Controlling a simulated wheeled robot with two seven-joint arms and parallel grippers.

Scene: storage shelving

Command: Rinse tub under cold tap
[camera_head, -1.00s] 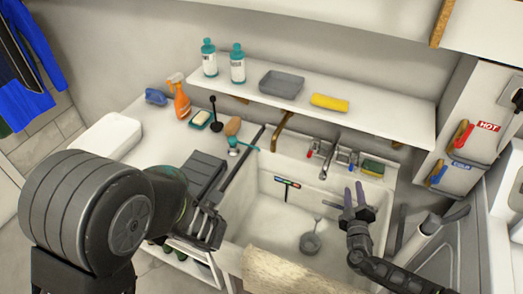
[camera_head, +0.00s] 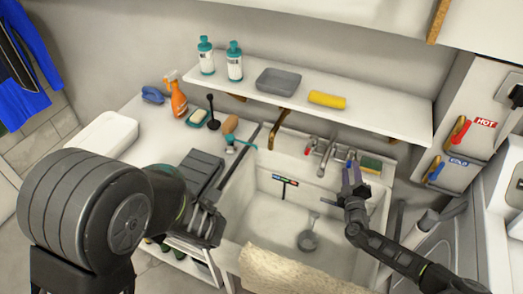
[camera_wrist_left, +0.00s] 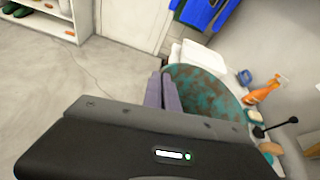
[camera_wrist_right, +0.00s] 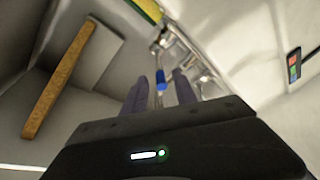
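A teal and brown mottled round thing (camera_wrist_left: 205,85), which looks like the tub, is at my left gripper (camera_wrist_left: 165,92). The fingers are close together at its rim; the arm hides most of it in the head view, left of the sink. My right gripper (camera_head: 351,178) is at the sink's back right, by the taps. In the right wrist view, its fingers (camera_wrist_right: 161,92) are apart, with the blue-marked cold tap (camera_wrist_right: 162,78) showing between them. I cannot tell if they touch it. The spout (camera_head: 326,158) is left of this gripper. The white sink (camera_head: 262,215) is below.
A grey tray (camera_head: 279,81), two bottles (camera_head: 235,65) and a yellow roll (camera_head: 327,99) stand on the shelf above. A sponge (camera_head: 371,165) sits behind the right gripper. A ladle-like item (camera_head: 308,239) lies in the sink. A beige cloth (camera_head: 290,272) hangs over its front.

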